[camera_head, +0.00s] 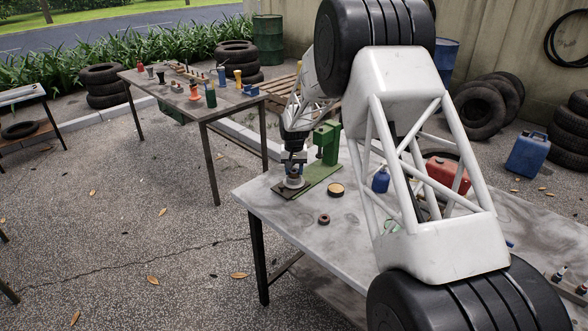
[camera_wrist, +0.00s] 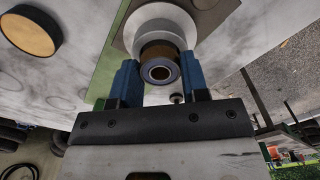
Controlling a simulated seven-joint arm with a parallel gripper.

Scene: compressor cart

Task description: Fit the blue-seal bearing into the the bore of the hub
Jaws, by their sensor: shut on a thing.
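My gripper (camera_wrist: 158,66) has two blue fingers and is shut on the blue-seal bearing (camera_wrist: 160,73), a small ring with a dark bluish face and an open centre. The pale grey round hub (camera_wrist: 148,18) lies just beyond the bearing, in line with it. In the head view my gripper (camera_head: 294,166) is directly above the hub (camera_head: 293,182), which stands on the green base of a press. The bore is hidden behind the bearing and fingers, so I cannot tell whether the bearing has entered it.
The green press column (camera_head: 327,141) stands close to the right of my gripper. A round tin with a tan lid (camera_head: 336,189) and a reddish-brown ring (camera_head: 323,219) lie on the grey table (camera_head: 300,225). A blue bottle (camera_head: 381,181) and red container (camera_head: 447,174) stand farther right.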

